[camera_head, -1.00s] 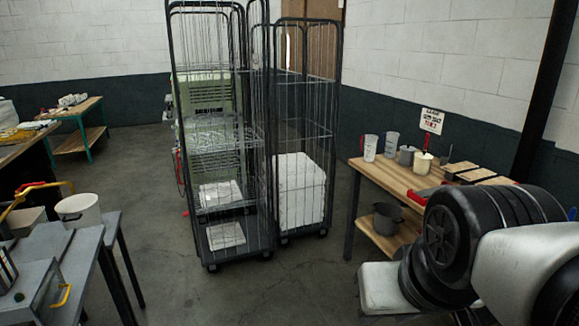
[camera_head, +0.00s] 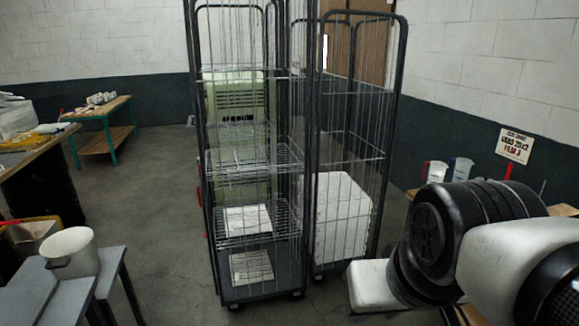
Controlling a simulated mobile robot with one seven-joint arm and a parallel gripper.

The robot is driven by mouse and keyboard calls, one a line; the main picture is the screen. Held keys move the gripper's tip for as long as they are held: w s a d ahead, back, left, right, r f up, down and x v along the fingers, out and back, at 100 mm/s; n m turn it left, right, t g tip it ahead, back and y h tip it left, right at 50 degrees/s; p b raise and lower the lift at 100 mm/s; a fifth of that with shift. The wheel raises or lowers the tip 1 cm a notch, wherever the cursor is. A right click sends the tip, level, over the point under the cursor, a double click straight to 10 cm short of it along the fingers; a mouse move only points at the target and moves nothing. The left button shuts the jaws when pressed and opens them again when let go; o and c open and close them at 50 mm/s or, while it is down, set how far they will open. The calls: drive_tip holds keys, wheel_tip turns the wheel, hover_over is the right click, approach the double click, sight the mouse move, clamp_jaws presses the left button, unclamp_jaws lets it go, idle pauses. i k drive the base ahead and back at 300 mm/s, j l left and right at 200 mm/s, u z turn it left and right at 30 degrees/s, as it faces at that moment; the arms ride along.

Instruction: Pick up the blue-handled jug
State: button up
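Two pale jugs stand at the right, partly hidden behind my arm. The right one (camera_head: 462,170) shows a bit of blue at its side and seems to be the blue-handled jug. The left one (camera_head: 437,174) shows red at its edge. Both are small in view and their lower parts are covered. My arm fills the lower right, but my gripper is out of view.
Tall wire roll cages (camera_head: 250,190) stand in the middle, with white boxes (camera_head: 340,215) inside. A grey table with a white pail (camera_head: 70,252) is at the lower left. A teal-legged bench (camera_head: 100,115) stands behind. Floor between is bare. A sign (camera_head: 514,145) rises behind the jugs.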

sight(462, 165)
drive_tip(key=i+z, duration=0.25)
drive_tip(key=i, duration=0.5)
drive_tip(key=i+z, duration=0.25)
drive_tip(key=i, duration=0.5)
drive_tip(key=i+j+z, duration=0.2)
drive_tip(key=i+z, duration=0.3)
drive_tip(key=i, duration=0.15)
drive_tip(key=i+j+z, duration=1)
drive_tip(key=i+j, duration=0.1)
